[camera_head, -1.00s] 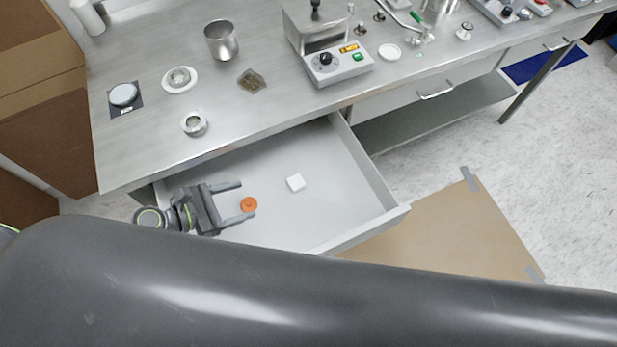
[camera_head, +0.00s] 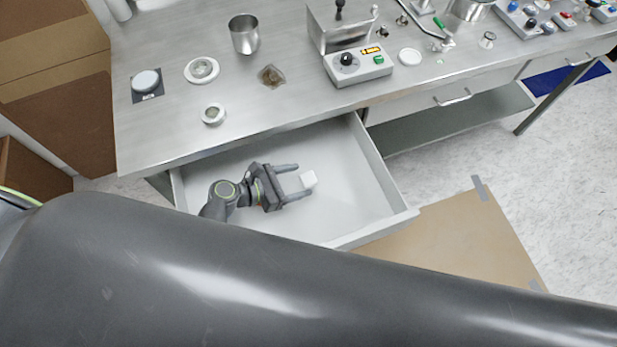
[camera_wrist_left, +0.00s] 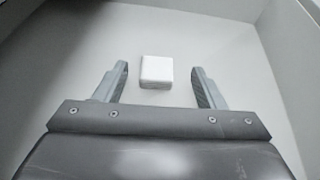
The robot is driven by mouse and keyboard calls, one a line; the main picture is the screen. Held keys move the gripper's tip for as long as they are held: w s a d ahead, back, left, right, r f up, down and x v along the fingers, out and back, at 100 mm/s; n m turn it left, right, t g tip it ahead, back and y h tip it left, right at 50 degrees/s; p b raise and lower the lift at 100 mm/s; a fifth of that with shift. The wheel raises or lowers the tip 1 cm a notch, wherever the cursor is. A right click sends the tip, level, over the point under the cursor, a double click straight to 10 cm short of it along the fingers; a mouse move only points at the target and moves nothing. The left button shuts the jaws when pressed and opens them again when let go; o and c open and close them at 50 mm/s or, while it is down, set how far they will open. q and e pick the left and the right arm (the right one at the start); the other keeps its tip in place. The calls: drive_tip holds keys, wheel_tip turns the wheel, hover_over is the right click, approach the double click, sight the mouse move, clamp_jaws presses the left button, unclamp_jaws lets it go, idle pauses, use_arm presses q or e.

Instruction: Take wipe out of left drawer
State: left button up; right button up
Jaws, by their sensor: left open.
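The wipe is a small white block (camera_head: 308,179) lying on the floor of the open left drawer (camera_head: 366,228). My left gripper (camera_head: 301,182) is over the drawer, open, with its fingers pointing right toward the wipe. In the left wrist view the wipe (camera_wrist_left: 156,71) sits just ahead of and between the two open fingertips (camera_wrist_left: 160,75), with a gap on both sides. The fingers do not grip it. My right gripper is not seen.
The steel table (camera_head: 190,121) stands above the drawer, bearing a metal cup (camera_head: 244,38), small round parts and a control box (camera_head: 357,68). The drawer's right wall (camera_head: 384,170) and front wall bound the space. A closed drawer (camera_head: 440,98) is to the right.

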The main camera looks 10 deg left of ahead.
sight(312, 177)
use_arm(q)
drive_tip(key=shift+x, duration=2.25)
drive_tip(key=shift+w+a+f, duration=0.1)
drive_tip(key=shift+a+f, duration=0.05)
drive_tip(key=shift+c, duration=0.3)
drive_tip(key=c, duration=1)
